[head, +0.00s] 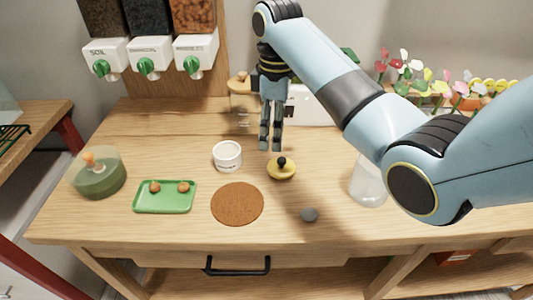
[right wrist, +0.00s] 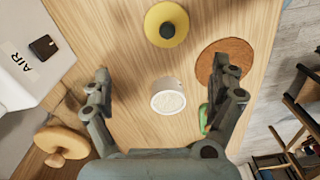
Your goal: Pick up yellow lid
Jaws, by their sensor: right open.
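The yellow lid (head: 282,169) with a dark round knob lies on the wooden table, right of a small white cup (head: 227,156). It also shows in the right wrist view (right wrist: 158,21) near the top. My right gripper (head: 270,148) points down just behind the lid, apart from it. In the right wrist view its two fingers (right wrist: 166,82) are spread wide with nothing held. The white cup shows between and below the fingertips in that view (right wrist: 168,97). My left gripper is in neither view.
A round brown cork mat (head: 237,203) lies in front of the cup. A green tray (head: 164,205) with small brown balls and a green glass bowl (head: 99,180) stand left. Dispensers (head: 148,57) hang behind.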

